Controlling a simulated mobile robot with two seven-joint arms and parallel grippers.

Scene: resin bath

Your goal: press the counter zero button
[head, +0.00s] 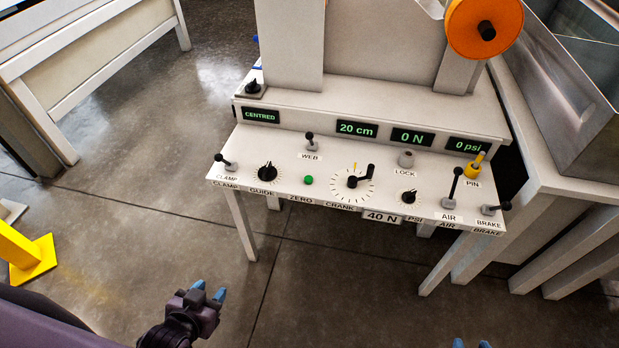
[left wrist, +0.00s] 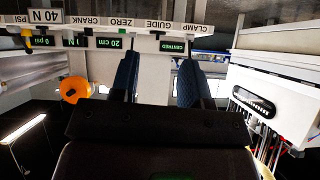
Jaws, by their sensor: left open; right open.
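The zero button is a small green button (head: 308,180) on the white control panel (head: 330,195), above the ZERO label, between the guide knob (head: 267,172) and the crank (head: 360,178). The counter display (head: 357,129) above it reads 20 cm. My left gripper (head: 209,290) is open and empty, low in the head view, below and left of the panel and apart from it. Its fingers also show in the left wrist view (left wrist: 158,75), where the panel edge appears upside down. My right gripper (head: 471,344) shows only its blue fingertips at the bottom edge.
Near the button stand the web lever (head: 310,145), the clamp lever (head: 226,162), the lock knob (head: 406,158), the air lever (head: 453,187) and the brake lever (head: 496,209). An orange roll (head: 462,30) is above. A yellow stand (head: 30,258) is at left. Floor before the panel is clear.

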